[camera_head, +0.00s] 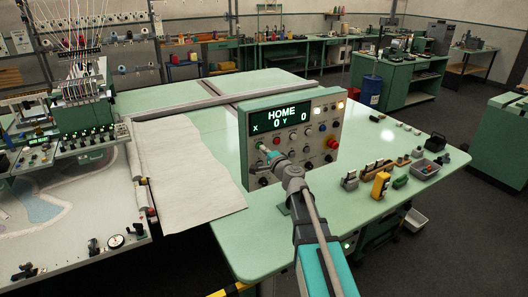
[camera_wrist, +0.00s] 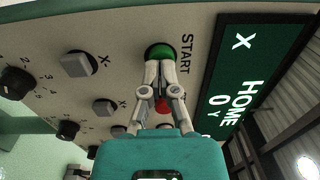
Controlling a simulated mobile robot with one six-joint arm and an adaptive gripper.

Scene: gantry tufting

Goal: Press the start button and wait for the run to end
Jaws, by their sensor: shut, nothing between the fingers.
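The green start button (camera_wrist: 160,50) sits on the control panel (camera_wrist: 120,30), beside the printed word START. My gripper (camera_wrist: 161,64) is shut and empty. Its fingertips overlap the lower edge of the button in the wrist view; I cannot tell whether they press it. In the head view my gripper (camera_head: 264,149) reaches the lower left of the panel (camera_head: 243,170), and the button is hardly visible there. The panel's display (camera_head: 281,117) reads HOME, X 0, Y 0.
A red button (camera_wrist: 162,105) lies partly behind my fingers. Grey square buttons (camera_wrist: 79,63) and black knobs (camera_wrist: 17,80) are close by. The green table (camera_head: 205,110) holds white cloth (camera_head: 185,170), a yellow tool (camera_head: 381,185) and small parts. The tufting head (camera_head: 85,105) stands left.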

